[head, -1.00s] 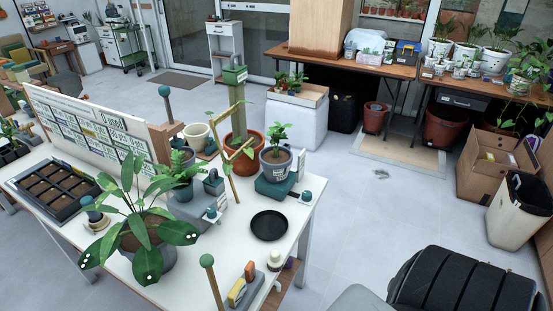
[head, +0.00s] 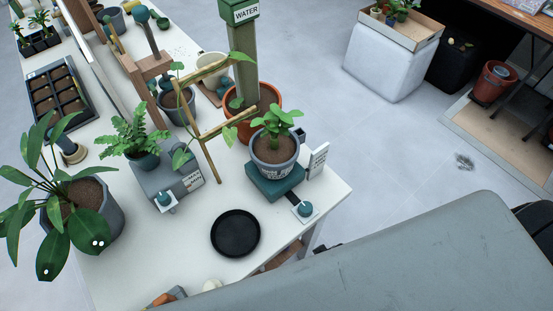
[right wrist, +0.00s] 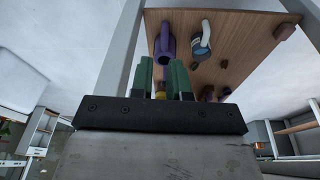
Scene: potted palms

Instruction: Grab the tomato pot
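No label reading "tomato" is legible, so I cannot tell for sure which pot is the tomato pot. A grey pot (head: 274,160) with a broad-leaved green plant and small white lettering stands upright on a dark green block (head: 277,185) near the table's right edge. A terracotta pot (head: 268,101) stands behind it, partly hidden by a wooden trellis and a green post. My right gripper (right wrist: 160,75) shows green fingers with a narrow gap between them and holds nothing visible. It does not show in the head view. My left gripper is out of view.
A black saucer (head: 236,233) lies on the white table (head: 130,240). A small white sign (head: 318,160) stands right of the grey pot. A large-leaved plant (head: 70,210) is at left. My grey arm covers the lower right. A wooden shelf (right wrist: 225,45) holds a purple jug (right wrist: 164,45).

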